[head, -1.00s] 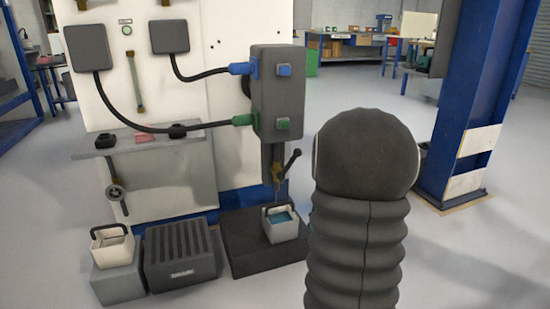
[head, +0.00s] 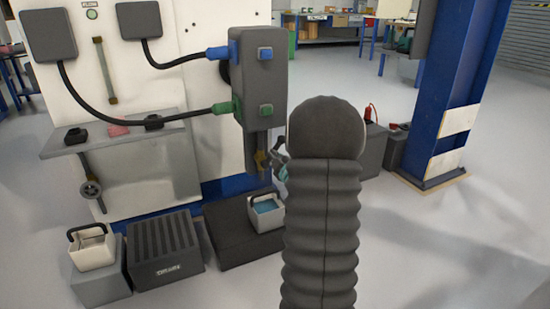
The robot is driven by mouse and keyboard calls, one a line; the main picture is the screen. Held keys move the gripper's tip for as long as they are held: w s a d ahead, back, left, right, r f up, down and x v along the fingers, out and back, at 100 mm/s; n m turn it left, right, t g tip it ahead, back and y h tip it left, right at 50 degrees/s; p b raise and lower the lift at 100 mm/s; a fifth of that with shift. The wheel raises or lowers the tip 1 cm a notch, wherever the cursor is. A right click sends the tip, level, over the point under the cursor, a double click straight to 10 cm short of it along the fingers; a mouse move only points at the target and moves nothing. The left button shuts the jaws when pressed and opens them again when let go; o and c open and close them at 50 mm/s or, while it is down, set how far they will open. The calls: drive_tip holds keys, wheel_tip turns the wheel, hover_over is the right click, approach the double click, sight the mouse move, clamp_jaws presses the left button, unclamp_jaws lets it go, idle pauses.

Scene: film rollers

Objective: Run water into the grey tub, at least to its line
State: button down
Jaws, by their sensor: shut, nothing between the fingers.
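The grey tub (head: 266,216) stands on a dark low block, under the tap, with its handle up. Blue water shows inside it; I cannot make out its line. I cannot see a clear stream now.
A cream tub (head: 92,250) with a dark handle stands on a grey block at left. A dark ribbed box (head: 165,250) stands between the tubs. A grey shelf (head: 115,137) juts from the white panel. A blue post (head: 455,100) stands at right; floor there is open.

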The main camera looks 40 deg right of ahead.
drive_tip(key=w+d+f, duration=0.2)
drive_tip(key=w+d, duration=0.3)
drive_tip(key=w, duration=0.2)
drive_tip(key=shift+f, duration=0.25)
idle(0.4)
